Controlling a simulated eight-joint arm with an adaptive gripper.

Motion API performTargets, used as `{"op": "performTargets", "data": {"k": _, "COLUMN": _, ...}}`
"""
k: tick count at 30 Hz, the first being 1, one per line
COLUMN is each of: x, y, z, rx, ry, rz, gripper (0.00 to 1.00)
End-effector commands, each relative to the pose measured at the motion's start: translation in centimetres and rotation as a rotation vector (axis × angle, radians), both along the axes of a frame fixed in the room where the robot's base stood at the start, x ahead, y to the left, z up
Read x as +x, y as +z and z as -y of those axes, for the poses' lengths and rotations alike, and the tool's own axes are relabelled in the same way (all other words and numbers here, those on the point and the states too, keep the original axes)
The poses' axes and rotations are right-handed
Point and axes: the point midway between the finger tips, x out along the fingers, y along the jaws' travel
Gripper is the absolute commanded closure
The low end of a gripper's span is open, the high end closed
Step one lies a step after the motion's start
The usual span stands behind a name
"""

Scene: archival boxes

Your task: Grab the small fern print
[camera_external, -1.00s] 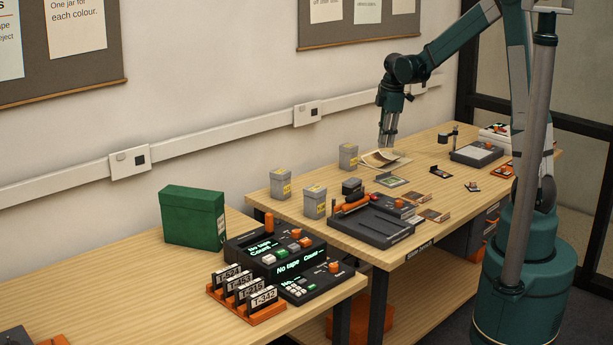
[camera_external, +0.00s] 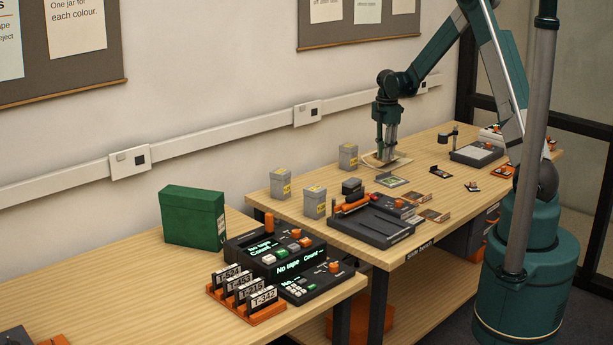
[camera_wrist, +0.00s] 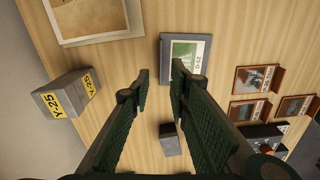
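A small print with a green picture in a grey mount (camera_external: 391,181) lies flat on the far table. It also shows in the wrist view, marked with what looks like D-52 (camera_wrist: 202,43); the plant in it is too small to confirm as a fern. My gripper (camera_external: 386,160) points down, just behind the print in the external view, over the pale paper sheets. In the wrist view my gripper (camera_wrist: 161,75) is open with nothing between its fingers. The right fingertip covers part of the print's lower edge; I cannot tell whether it touches.
A grey box labelled Y-25 (camera_wrist: 50,104) stands left in the wrist view. Brown-mounted prints (camera_wrist: 255,79) lie to the right. A framed sheet (camera_wrist: 132,22) is at the upper left. A small dark block (camera_wrist: 170,145) stands below. Bare wood lies between them.

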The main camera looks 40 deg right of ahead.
Motion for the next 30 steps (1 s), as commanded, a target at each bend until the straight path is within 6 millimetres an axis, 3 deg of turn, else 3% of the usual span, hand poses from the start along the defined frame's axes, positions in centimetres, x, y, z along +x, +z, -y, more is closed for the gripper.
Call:
{"op": "performTargets", "data": {"k": 12, "x": 0.0, "y": -0.3, "z": 0.1, "rx": 0.0, "ry": 0.004, "rz": -0.002, "gripper": 0.81}}
{"op": "performTargets", "data": {"k": 22, "x": 0.0, "y": -2.5, "z": 0.1, "rx": 0.0, "ry": 0.003, "rz": -0.002, "gripper": 0.81}}
{"op": "performTargets", "data": {"k": 30, "x": 0.0, "y": -2.7, "z": 0.1, "rx": 0.0, "ry": 0.003, "rz": -0.002, "gripper": 0.81}}
